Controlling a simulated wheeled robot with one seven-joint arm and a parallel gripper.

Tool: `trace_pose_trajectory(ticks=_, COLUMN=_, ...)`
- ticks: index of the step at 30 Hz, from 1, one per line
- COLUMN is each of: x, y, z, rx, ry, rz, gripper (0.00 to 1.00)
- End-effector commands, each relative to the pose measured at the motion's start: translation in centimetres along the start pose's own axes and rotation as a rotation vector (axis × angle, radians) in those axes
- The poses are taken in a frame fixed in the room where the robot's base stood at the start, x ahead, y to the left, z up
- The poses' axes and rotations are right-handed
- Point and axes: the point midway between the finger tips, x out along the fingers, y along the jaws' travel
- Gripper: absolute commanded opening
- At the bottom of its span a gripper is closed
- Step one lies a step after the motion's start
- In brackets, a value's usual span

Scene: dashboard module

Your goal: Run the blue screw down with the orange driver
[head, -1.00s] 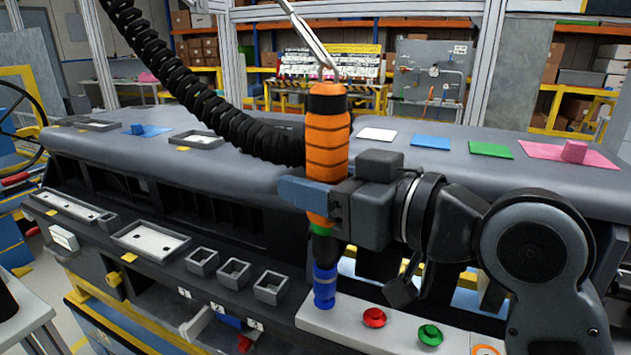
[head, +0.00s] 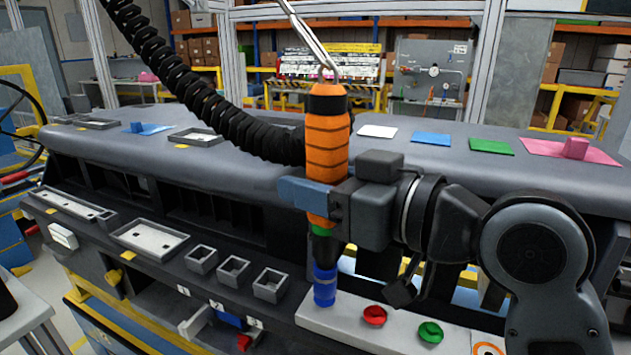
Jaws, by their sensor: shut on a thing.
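My gripper (head: 312,196) is shut on the orange driver (head: 327,140), which stands upright with dark bands and a black top. It hangs from a metal hook and cable above. Below the orange grip is a green ring (head: 322,231) and a dark shaft. The driver's lower end meets the blue screw (head: 325,287) on the white strip (head: 400,328). I cannot tell how far the screw is sunk, and its top is hidden by the driver's end.
A red screw (head: 374,315) and a green screw (head: 430,331) stand on the strip to the right. Several small bins (head: 234,270) line the ledge at left. A black corrugated hose (head: 200,95) passes behind the driver. Coloured pads (head: 431,139) lie on the dashboard top.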

Motion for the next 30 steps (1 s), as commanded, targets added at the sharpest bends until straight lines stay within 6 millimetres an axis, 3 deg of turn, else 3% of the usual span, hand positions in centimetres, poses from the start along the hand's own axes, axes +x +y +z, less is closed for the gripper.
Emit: trace_pose_trajectory(ticks=30, x=0.04, y=0.06, z=0.91, rx=0.001, ry=0.000, rz=0.001, gripper=0.00)
